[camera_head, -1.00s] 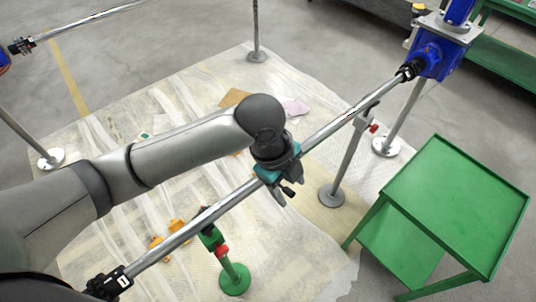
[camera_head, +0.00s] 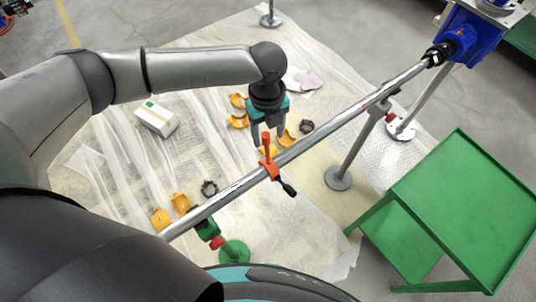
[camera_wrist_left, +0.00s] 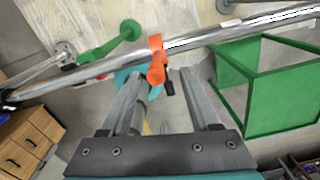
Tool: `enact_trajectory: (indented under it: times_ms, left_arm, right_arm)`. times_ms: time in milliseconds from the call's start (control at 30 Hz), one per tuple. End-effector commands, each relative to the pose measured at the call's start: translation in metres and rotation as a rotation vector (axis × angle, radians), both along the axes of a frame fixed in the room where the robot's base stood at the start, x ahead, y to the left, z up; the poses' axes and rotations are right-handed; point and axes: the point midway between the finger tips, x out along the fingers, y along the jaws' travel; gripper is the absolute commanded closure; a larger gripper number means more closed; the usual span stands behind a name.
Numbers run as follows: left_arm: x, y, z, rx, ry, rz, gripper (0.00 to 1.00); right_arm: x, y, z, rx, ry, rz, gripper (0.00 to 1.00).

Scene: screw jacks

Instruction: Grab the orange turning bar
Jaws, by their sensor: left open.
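The orange turning bar (camera_head: 267,158) sits on the long steel shaft (camera_head: 340,118), its upper end pointing up and a black handle (camera_head: 287,187) sticking out below. It also shows in the left wrist view (camera_wrist_left: 156,65), on the shaft (camera_wrist_left: 215,36). My left gripper (camera_head: 269,140) is open and empty. Its fingers point down at the bar's upper end. In the left wrist view its fingertips (camera_wrist_left: 161,73) lie on either side of the bar's near end; whether they touch it I cannot tell. My right gripper is not in view.
A blue screw jack (camera_head: 473,35) holds the shaft's far end. A green stand (camera_head: 234,252) and a grey stand (camera_head: 338,178) are under the shaft. A green table (camera_head: 460,210) stands at the right. Orange parts (camera_head: 162,219) and a white box (camera_head: 157,117) lie on the plastic sheet.

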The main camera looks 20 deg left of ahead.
Motion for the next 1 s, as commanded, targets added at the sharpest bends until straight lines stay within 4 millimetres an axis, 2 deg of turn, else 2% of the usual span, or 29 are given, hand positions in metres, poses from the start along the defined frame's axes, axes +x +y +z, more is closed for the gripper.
enact_trajectory:
  times_ms: [300,500,600,867,1000]
  left_arm:
    - [-0.001,0.001,-0.027,0.001,0.001,0.001,0.38]
    - [-0.002,0.004,-0.057,0.001,-0.001,0.0,0.38]
    - [-0.002,0.003,-0.066,0.001,-0.001,0.0,0.38]
    - [-0.002,0.003,-0.069,0.0,-0.003,0.0,0.38]
    - [-0.002,0.003,-0.068,0.0,-0.003,0.0,0.5]
  right_arm:
    - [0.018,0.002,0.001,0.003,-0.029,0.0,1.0]
    - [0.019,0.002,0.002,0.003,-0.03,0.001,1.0]
    - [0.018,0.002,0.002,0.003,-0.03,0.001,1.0]
    - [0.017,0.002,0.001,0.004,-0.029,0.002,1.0]
    - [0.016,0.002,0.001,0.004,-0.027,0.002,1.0]
